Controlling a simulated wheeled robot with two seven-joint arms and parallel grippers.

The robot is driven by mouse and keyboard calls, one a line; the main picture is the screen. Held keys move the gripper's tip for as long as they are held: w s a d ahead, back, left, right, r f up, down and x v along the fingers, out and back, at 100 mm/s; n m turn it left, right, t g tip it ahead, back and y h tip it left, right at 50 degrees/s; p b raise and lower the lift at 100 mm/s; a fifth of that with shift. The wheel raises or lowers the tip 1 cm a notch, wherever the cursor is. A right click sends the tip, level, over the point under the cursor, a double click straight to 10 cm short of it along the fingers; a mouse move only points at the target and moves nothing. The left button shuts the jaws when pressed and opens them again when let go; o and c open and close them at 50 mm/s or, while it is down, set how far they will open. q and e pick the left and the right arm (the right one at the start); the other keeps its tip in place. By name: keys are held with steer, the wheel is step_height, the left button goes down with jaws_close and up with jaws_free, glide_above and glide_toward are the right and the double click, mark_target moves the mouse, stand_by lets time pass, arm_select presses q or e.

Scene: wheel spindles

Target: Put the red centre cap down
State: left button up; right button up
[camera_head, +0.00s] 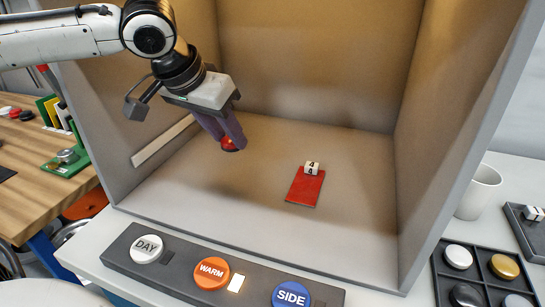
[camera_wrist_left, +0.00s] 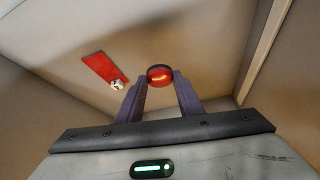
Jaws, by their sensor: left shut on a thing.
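The red centre cap (camera_head: 229,144) is a small round red piece with a dark rim. My left gripper (camera_head: 232,142) is shut on it inside the open-fronted box, in the left half. The cap also shows between the fingertips in the left wrist view (camera_wrist_left: 160,75). I cannot tell whether the cap touches the box floor. A flat red card (camera_head: 304,190) lies on the box floor to the right of the gripper, with a small white block marked 4 (camera_head: 312,168) at its far end. My right gripper is not in view.
Grey box walls (camera_head: 425,150) stand at both sides and the back. A panel with DAY, WARM and SIDE buttons (camera_head: 211,273) is in front. A white mug (camera_head: 478,192) and a dark compartment tray of caps (camera_head: 487,262) stand outside at right. The box floor between cap and card is clear.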

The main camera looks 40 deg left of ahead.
arm_select(q)
steer(key=f, duration=0.4)
steer(key=shift+s+b, duration=0.25)
steer(key=shift+b, duration=0.15)
step_height(320, 180, down, 5)
steer(key=shift+b, duration=0.6)
steer(key=shift+w, duration=0.1)
steer(key=o, duration=1.1)
steer(key=shift+c, duration=0.2)
steer(key=shift+r, duration=0.15)
steer(key=shift+r, duration=0.3)
steer(key=p+v, duration=0.1)
steer(key=v, duration=1)
steer(key=shift+s, duration=0.25)
